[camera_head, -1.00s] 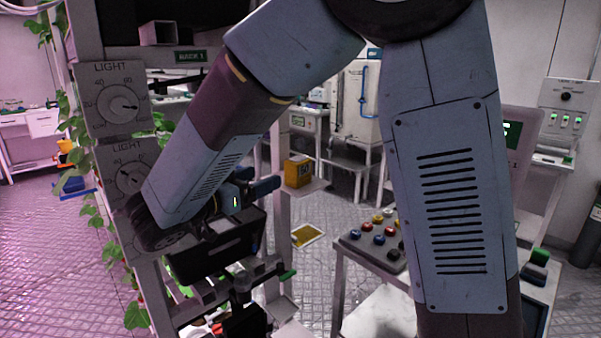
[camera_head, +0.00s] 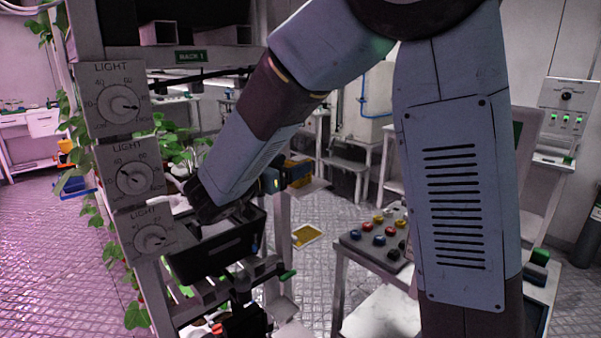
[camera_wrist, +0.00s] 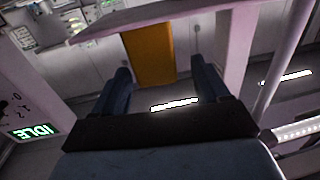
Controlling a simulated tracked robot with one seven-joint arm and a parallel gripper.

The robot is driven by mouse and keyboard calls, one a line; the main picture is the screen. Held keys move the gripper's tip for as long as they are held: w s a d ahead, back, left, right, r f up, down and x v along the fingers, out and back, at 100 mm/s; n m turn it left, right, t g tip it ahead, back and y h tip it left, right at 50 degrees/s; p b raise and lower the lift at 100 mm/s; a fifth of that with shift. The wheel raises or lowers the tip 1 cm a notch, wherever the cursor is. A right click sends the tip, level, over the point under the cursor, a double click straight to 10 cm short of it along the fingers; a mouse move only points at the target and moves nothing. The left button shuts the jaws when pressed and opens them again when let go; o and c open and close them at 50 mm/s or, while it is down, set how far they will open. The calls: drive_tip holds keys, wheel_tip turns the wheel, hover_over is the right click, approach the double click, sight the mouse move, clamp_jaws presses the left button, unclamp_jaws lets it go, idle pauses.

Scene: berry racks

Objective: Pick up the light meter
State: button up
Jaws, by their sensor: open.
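A yellow-orange box (camera_head: 299,171) stands on a small side shelf right of the rack; it is the likeliest light meter, but I cannot read a label on it. In the head view my gripper (camera_head: 274,180) is in front of it and hides part of it. In the wrist view my gripper (camera_wrist: 160,70) is open, with a blue finger on each side. The box (camera_wrist: 150,52) shows ahead, between the two fingers and apart from them. No thing is held.
The rack post with LIGHT dials (camera_head: 132,178) and a dark tray (camera_head: 215,250) are close to my forearm. A button panel (camera_head: 378,238) on a stand is at the right. A yellow sheet (camera_head: 307,235) lies on the floor. Open floor shows between rack and stand.

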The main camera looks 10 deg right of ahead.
sight(298, 158)
drive_tip(key=x, duration=0.3)
drive_tip(key=shift+w+d, duration=0.1)
drive_tip(key=shift+d, duration=0.05)
drive_tip(key=shift+c, duration=0.2)
drive_tip(key=c, duration=1.2)
